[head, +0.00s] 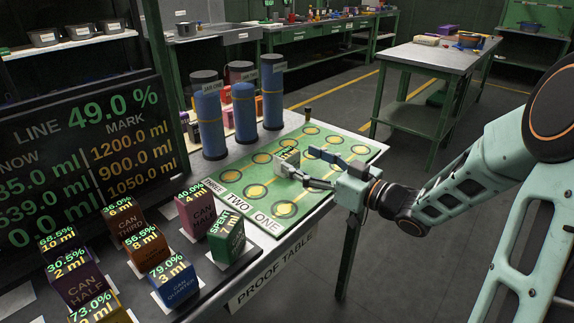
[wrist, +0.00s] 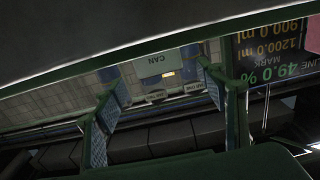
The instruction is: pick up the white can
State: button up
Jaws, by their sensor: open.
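A small pale, greyish-white block (head: 288,157) stands on the green board (head: 213,184) with yellow discs; I take it to be the white can. In the wrist view a pale box marked CAN (wrist: 168,62) shows between and beyond the fingertips. My gripper (head: 300,165) is low over the board, reaching in from the right, with its fingers apart and the can by their tips. Whether a finger touches the can, I cannot tell.
Blue cylinders (head: 210,122) with dark ends stand behind the board's left side. Several coloured boxes, such as an orange one (head: 145,249), stand at the front left below a dark screen (head: 80,170). A dark peg (head: 308,115) stands at the board's far edge.

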aim_at(293, 155)
jog(key=b+x, duration=0.1)
jog(key=x, duration=0.3)
jog(key=shift+f, duration=0.1)
jog(key=shift+d, duration=0.1)
jog(key=c, duration=1.4)
